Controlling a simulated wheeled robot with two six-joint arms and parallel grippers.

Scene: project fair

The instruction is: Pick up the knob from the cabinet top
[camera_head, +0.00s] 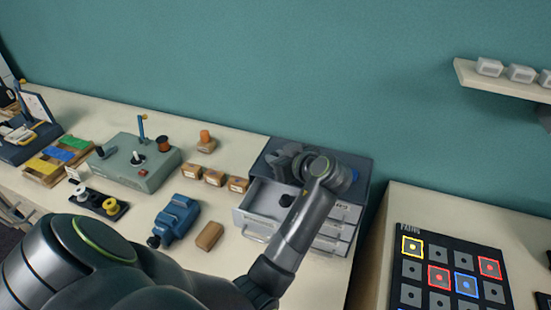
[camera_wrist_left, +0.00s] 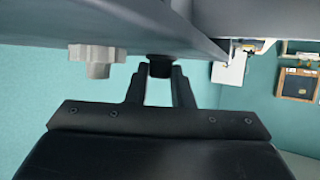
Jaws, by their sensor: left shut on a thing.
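The grey drawer cabinet (camera_head: 362,166) stands at the right end of the bench, and my left arm reaches over it. My left gripper (camera_head: 298,165) is at the cabinet top, partly hidden by its own wrist. In the left wrist view, my left gripper's fingers (camera_wrist_left: 160,78) are shut on a small black knob (camera_wrist_left: 160,64), right at the cabinet's surface. I cannot tell whether the black knob still touches the top. A light grey lobed knob (camera_wrist_left: 92,58) is on the cabinet top beside it, apart from the fingers. My right gripper is not in view.
The cabinet's upper drawer (camera_head: 262,218) is open, with a dark item inside. Small cardboard boxes (camera_head: 214,178), a blue tool (camera_head: 175,218) and a green-grey control box (camera_head: 150,172) are to the left. A panel with coloured squares (camera_head: 440,250) lies right, across a gap.

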